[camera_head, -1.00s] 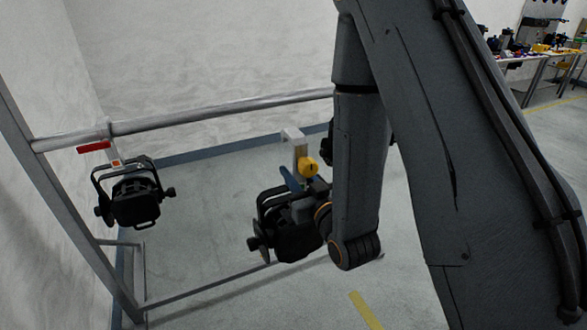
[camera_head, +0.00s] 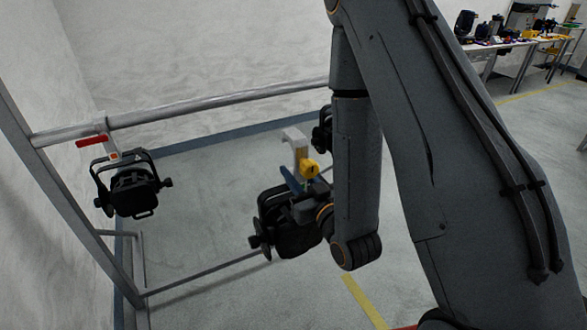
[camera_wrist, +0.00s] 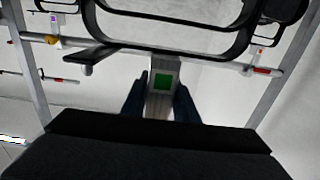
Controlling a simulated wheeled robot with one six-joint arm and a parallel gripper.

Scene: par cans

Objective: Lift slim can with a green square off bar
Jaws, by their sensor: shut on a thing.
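The can with the green square (camera_wrist: 162,83) on its pale bracket is held between the blue fingers of my gripper (camera_wrist: 161,97) in the wrist view. In the head view, its black body (camera_head: 286,232) hangs below my gripper (camera_head: 294,183), left of my forearm. Its white hook (camera_head: 294,139) and yellow knob (camera_head: 309,169) stand above the fingers. The hook has no bar in it and is apart from the bar (camera_head: 215,103), in front of and below it. My forearm hides the bar's right part. The black yoke (camera_wrist: 180,38) crosses the wrist view.
A can with an orange square (camera_head: 132,188) and red handle (camera_head: 91,141) hangs at the bar's left end. Another dark can (camera_head: 321,128) hangs partly behind my arm; a purple-square clamp (camera_wrist: 53,18) shows in the wrist view. A metal upright (camera_head: 65,180) stands at left.

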